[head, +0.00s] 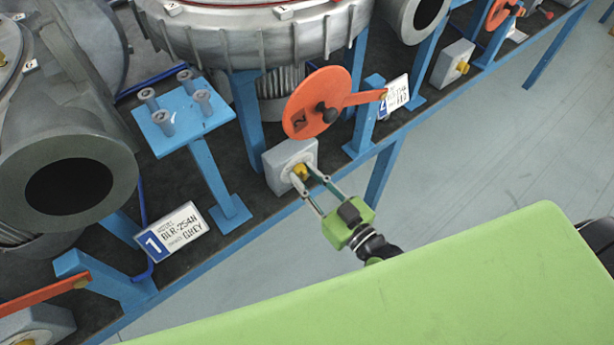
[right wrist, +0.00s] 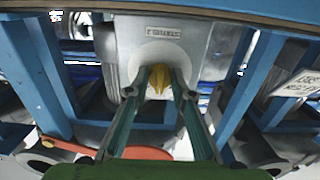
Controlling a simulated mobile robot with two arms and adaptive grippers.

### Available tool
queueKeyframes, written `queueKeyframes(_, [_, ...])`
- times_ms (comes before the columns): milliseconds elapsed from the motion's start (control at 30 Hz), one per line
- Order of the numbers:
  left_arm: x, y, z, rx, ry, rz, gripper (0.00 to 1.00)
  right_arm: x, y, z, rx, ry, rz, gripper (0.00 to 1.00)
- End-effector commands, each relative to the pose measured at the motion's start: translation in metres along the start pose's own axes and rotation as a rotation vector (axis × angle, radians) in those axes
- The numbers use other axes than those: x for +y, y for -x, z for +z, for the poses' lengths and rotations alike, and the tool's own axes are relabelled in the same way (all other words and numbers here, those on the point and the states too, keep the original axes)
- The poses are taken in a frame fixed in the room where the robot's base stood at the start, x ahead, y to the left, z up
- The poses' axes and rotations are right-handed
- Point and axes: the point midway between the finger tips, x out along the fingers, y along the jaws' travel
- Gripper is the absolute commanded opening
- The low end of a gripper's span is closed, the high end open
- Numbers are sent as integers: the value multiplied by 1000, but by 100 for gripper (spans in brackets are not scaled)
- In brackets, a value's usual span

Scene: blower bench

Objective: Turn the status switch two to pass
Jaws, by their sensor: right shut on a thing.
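A grey switch box (head: 280,158) with a yellow knob (head: 301,170) stands on the bench edge below an orange disc marked 2. My right gripper (head: 304,177) reaches up to it, with its fingers on both sides of the knob, shut on it. In the right wrist view, the yellow knob (right wrist: 157,80) sits between the two fingers (right wrist: 159,86), in front of a pale round plate on the grey box (right wrist: 185,35). A small label shows above it, too blurred to read surely. The knob's setting cannot be told. My left gripper is not in view.
The orange disc (head: 313,108) has a lever arm and black hub above the box. A number 2 placard (head: 396,95) stands to its right, a number 1 placard (head: 168,232) to the left. Another switch box (head: 450,66) is farther right. Open floor (head: 480,150) lies before the bench.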

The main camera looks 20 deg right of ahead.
Motion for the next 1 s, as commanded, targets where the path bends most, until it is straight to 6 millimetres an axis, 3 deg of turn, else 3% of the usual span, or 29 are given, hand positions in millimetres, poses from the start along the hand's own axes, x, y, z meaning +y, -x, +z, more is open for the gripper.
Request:
queueKeyframes(333, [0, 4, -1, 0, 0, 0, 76, -1, 0, -1, -1, -121, -2, 1])
queueKeyframes(1000, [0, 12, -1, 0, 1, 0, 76, -1, 0, -1, 0, -649, -1, 1])
